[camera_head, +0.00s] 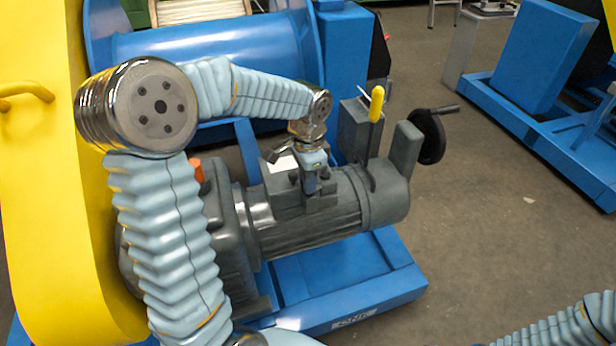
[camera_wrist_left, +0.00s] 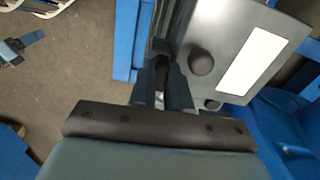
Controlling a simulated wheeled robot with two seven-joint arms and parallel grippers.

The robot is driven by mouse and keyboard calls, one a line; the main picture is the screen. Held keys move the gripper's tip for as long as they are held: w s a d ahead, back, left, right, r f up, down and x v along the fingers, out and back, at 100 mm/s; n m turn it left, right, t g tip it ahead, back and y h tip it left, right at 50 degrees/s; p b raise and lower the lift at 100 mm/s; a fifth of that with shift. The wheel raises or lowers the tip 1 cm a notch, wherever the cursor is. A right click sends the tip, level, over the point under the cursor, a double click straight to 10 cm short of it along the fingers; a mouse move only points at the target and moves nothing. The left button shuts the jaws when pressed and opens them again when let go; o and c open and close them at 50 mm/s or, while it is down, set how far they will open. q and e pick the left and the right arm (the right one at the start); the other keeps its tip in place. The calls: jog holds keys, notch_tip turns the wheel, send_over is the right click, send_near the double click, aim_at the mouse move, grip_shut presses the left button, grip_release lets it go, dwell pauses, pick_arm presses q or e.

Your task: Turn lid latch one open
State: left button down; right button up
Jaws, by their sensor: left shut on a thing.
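A dark grey box (camera_head: 290,198) with a lid sits on top of the grey motor. The lid (camera_wrist_left: 233,35) shows in the left wrist view as a grey plate with a white label and two dark round knobs (camera_wrist_left: 201,62). My left gripper (camera_head: 311,188) points down at the box. In the left wrist view its fingers (camera_wrist_left: 160,88) are closed at the plate's left edge, on a small dark part that looks like a lid latch. The fingers hide most of that part, so its turn angle cannot be told. My right gripper is out of view.
The motor (camera_head: 310,235) stands on a blue base (camera_head: 390,275). A yellow-handled lever (camera_head: 376,104) and a black handwheel (camera_head: 428,137) rise right of the box. A yellow guard (camera_head: 40,190) is at the left, a blue drum (camera_head: 215,60) behind.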

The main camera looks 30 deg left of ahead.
pick_arm(q)
jog(key=shift+m, duration=0.5)
jog(key=c, duration=1.1)
grip_release()
notch_tip(320, 180, up, 14)
jog(key=shift+f+p, duration=0.1)
jog(key=shift+p, duration=0.5)
